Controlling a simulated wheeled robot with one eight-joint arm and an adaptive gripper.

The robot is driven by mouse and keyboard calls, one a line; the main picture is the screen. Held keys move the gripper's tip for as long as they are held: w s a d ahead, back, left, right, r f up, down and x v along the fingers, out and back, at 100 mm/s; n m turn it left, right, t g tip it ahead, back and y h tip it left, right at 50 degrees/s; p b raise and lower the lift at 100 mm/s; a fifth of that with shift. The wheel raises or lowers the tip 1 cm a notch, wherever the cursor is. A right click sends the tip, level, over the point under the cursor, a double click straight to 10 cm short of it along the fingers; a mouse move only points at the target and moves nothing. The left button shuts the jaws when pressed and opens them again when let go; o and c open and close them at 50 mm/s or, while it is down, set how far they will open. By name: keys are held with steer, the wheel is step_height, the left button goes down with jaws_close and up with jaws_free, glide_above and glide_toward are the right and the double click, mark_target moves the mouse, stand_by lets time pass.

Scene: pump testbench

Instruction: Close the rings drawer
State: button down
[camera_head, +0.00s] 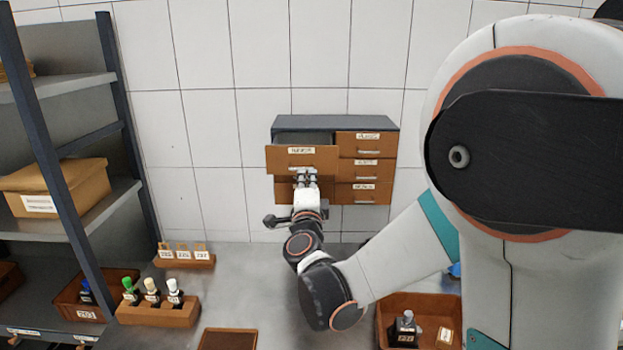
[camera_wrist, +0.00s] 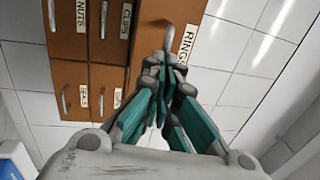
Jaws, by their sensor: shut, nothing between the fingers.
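The rings drawer (camera_head: 290,160) is the top left drawer of a small cabinet on the back wall. It stands pulled out, with its dark inside showing above the front. In the wrist view its brown front (camera_wrist: 153,28) bears the label RINGS, with a metal handle beside the fingertips. My gripper (camera_head: 306,172) is shut and empty, right at the lower part of the drawer front. In the wrist view the closed fingertips (camera_wrist: 164,62) are close to the handle; I cannot tell whether they touch it. The gripper hides part of the handle and the drawer below.
The cabinet's other drawers (camera_head: 365,170) look closed. The grey table (camera_head: 245,285) holds a rack of several bottles (camera_head: 158,310), a small tagged stand (camera_head: 185,258) and a brown tray (camera_head: 440,301) at the right. A shelf (camera_head: 75,210) with a cardboard box stands left.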

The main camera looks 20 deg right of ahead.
mark_target(308, 157)
steer(key=shift+w+r, duration=0.15)
steer(key=shift+w, duration=0.15)
steer(key=x, duration=0.4)
steer(key=f+b+x, duration=0.1)
steer(key=x, duration=0.4)
steer(key=f+b+x, duration=0.1)
steer(key=x, duration=0.3)
steer(key=shift+w+d+f, duration=0.15)
steer(key=shift+w+d, duration=0.1)
steer(key=shift+w, duration=0.1)
steer(key=shift+s, duration=0.1)
